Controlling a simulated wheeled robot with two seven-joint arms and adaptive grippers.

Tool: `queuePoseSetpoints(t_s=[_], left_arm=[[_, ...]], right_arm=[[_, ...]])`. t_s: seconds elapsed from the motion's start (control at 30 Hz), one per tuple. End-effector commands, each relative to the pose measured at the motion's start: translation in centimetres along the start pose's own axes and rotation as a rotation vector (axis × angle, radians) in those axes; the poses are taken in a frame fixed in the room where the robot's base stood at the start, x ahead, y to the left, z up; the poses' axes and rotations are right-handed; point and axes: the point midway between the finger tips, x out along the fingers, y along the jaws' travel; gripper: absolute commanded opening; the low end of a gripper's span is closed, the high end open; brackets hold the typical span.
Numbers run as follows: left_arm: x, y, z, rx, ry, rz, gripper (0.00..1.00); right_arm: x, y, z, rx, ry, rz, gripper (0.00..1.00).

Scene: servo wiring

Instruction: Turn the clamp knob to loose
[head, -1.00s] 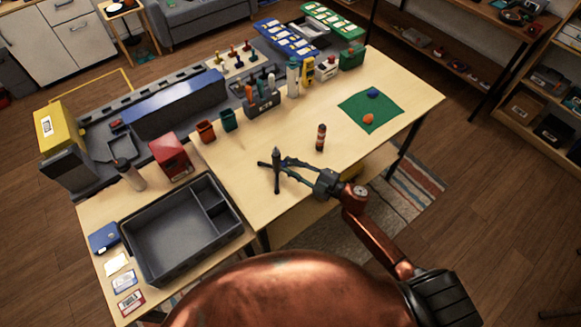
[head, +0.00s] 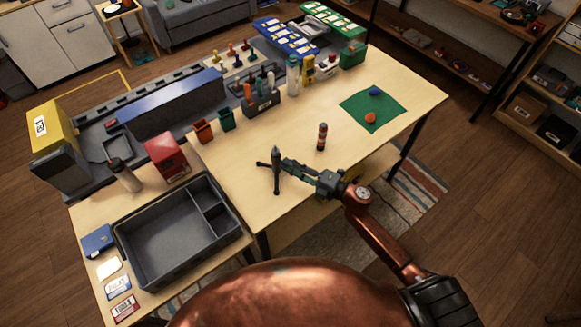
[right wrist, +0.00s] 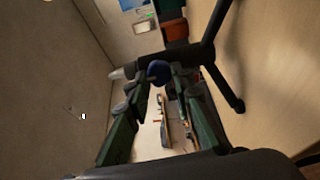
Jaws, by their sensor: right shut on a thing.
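A dark upright stand (head: 276,172) with spread feet is on the wooden table near its front edge. In the right wrist view the stand's dark post and legs (right wrist: 207,52) run past the fingertips. A blue clamp knob (right wrist: 158,70) shows between the fingertips there; in the head view the fingers hide it. My right gripper (head: 285,165) reaches the stand from the right, and its fingers are shut on the knob, also in the right wrist view (right wrist: 161,79). Whether the knob is tight or loose cannot be told. My left gripper is out of view.
A striped cylinder (head: 322,136) stands on the table just behind my right gripper. A grey divided tray (head: 128,250) is at the left. A green mat (head: 353,112) lies at the right. Cups and a tool holder line the back. The table between stand and mat is mostly clear.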

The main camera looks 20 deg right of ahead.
Motion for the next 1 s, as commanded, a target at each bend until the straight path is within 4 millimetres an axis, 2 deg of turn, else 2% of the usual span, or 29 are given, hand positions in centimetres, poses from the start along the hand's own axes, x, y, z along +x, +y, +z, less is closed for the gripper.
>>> queuePoseSetpoints(t_s=[0.43, 0.47, 0.5, 0.7, 1.0], left_arm=[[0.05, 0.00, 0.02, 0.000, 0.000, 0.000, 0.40], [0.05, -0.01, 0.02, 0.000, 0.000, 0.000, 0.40], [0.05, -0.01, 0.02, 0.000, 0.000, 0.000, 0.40], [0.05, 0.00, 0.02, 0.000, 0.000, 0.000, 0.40], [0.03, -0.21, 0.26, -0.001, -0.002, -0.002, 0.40]], right_arm=[[-0.01, -0.09, -0.04, -0.009, 0.001, -0.002, 0.00], [-0.01, -0.09, -0.04, -0.009, 0.001, -0.002, 0.23], [-0.01, -0.09, -0.04, -0.009, 0.001, -0.002, 0.26], [-0.01, -0.06, -0.02, -0.008, 0.000, -0.001, 0.39], [-0.19, -0.05, 0.01, -0.008, 0.000, -0.001, 0.39]])
